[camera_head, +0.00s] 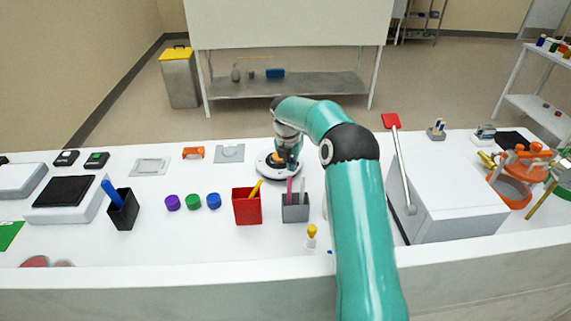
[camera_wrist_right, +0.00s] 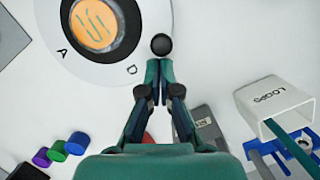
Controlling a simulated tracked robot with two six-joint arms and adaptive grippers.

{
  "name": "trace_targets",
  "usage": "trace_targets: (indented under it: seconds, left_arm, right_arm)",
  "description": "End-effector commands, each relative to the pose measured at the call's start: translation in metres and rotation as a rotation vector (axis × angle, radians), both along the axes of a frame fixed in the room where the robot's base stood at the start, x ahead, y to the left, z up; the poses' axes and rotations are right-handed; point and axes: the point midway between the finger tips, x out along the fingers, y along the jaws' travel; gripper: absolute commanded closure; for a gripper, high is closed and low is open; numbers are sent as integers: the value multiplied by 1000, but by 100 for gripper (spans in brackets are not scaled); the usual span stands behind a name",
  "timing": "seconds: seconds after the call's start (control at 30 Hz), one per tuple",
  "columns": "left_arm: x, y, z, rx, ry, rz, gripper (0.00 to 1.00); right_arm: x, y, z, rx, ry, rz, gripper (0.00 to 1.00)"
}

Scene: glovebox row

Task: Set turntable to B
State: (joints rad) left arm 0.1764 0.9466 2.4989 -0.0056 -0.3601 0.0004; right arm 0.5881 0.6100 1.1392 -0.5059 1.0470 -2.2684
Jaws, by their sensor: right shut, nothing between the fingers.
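The turntable (camera_head: 262,170) is a round white disc with a dark centre, at the middle back of the bench. In the right wrist view its white ring (camera_wrist_right: 100,74) fills the upper left, with an orange marked disc (camera_wrist_right: 95,24) on the black centre. The letters A and D show on the ring; no B shows. A black round knob (camera_wrist_right: 161,44) is at the ring's right edge. My right gripper (camera_wrist_right: 158,76) is shut and empty, its tips just short of the knob in the picture; I cannot tell if they touch. My left gripper is not in view.
A red cup (camera_head: 246,208) and a grey cup (camera_head: 295,213) with sticks stand in front of the turntable. Purple, green and blue caps (camera_head: 193,202) lie to the left. A white box (camera_head: 450,205) with a red-handled lever (camera_head: 391,121) stands right of my arm.

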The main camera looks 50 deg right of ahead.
Motion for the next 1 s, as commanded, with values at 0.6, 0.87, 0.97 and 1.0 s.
trace_targets:
  seconds: [0.6,0.87,0.97,1.0]
  left_arm:
    - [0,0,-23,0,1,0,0]
    - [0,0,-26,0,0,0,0]
    - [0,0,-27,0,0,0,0]
    - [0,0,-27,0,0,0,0]
  right_arm:
    - [-5,44,14,-5,-6,4,100]
    - [-8,57,69,-2,-4,6,100]
    - [-7,62,84,-1,-3,9,100]
    - [-8,63,88,0,-2,9,100]
